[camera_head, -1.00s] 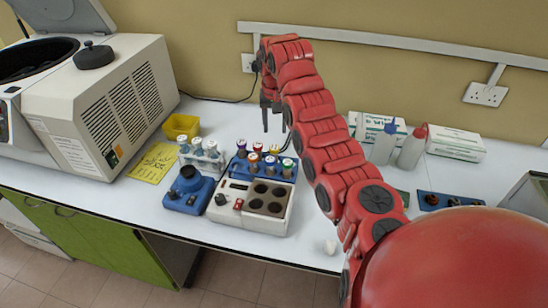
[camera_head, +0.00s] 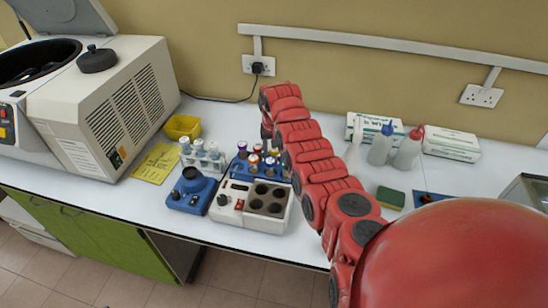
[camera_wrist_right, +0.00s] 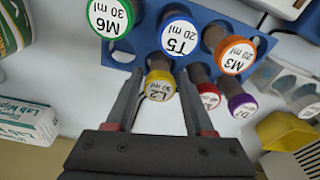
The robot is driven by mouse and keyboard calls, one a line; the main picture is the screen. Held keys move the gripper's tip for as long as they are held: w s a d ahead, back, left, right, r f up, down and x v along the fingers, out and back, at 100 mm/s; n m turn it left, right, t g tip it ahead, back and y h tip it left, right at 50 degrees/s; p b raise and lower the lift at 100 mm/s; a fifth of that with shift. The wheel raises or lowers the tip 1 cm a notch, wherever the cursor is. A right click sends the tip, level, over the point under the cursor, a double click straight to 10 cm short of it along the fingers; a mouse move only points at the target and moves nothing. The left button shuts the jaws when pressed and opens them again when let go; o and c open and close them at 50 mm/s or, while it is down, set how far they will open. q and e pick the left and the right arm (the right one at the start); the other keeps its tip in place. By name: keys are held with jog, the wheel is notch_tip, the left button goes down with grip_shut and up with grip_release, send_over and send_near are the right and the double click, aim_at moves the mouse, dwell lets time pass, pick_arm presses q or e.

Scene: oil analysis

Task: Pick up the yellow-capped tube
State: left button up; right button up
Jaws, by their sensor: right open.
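The yellow-capped tube (camera_wrist_right: 160,86), its cap labelled L2 30 ml, stands in a blue rack (camera_wrist_right: 232,22) in the right wrist view. My right gripper (camera_wrist_right: 160,78) is open, with one finger on each side of the yellow cap. I cannot tell whether either finger touches it. In the head view the right gripper (camera_head: 267,132) is down at the back of the rack, mostly hidden by my arm, and the yellow cap is hard to make out. My left gripper is not in view.
Beside it stand tubes with red (camera_wrist_right: 208,96), purple (camera_wrist_right: 241,104), blue (camera_wrist_right: 179,36), green (camera_wrist_right: 110,18) and orange (camera_wrist_right: 235,54) caps. A white multi-well device (camera_head: 252,205) is in front of the rack. A yellow bin (camera_head: 183,127) and centrifuge (camera_head: 110,105) stand left; bottles (camera_head: 381,148) stand right.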

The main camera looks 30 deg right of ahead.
jog(key=shift+f, duration=0.2)
grip_shut()
jog(key=shift+r, duration=0.1)
jog(key=shift+r+b, duration=0.45)
jog(key=shift+r, duration=0.15)
notch_tip(320, 180, up, 9)
jog(key=b, duration=0.3)
jog(key=shift+f, duration=0.2)
